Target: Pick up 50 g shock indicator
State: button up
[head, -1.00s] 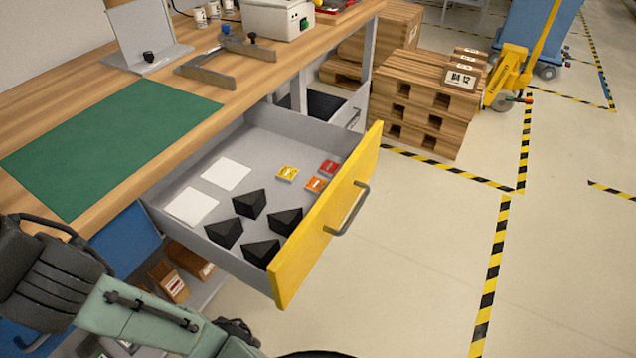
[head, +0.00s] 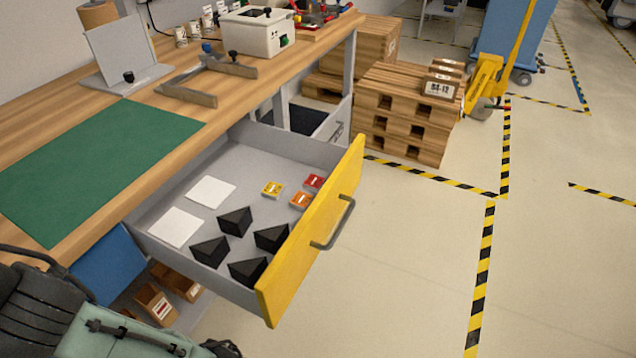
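Three small square labelled indicators lie flat in the open drawer (head: 262,148), near its right end: a yellow one (head: 272,189), a red one (head: 314,181) and an orange one (head: 300,201). Their print is too small to read, so I cannot tell which is the 50 g one. My arm shows at the lower left, outside the drawer. My gripper is not in view.
The drawer also holds several black triangular blocks (head: 235,221) and two white squares (head: 211,192). The wooden bench top (head: 190,118) overhangs its back; a handle (head: 337,224) projects from its front. Stacked pallets (head: 405,110) stand beyond. The floor (head: 400,250) to the right is clear.

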aim_at(314, 183)
jog(key=i+l+u, duration=0.2)
jog(key=l+u, duration=0.2)
jog(key=l, duration=0.2)
jog(key=i+l+u, duration=0.2)
jog(key=l, duration=0.15)
jog(key=l+u, duration=0.2)
jog(key=i+l, duration=0.15)
jog(key=l, duration=0.15)
jog(key=i+l, duration=0.1)
jog(key=l, duration=0.2)
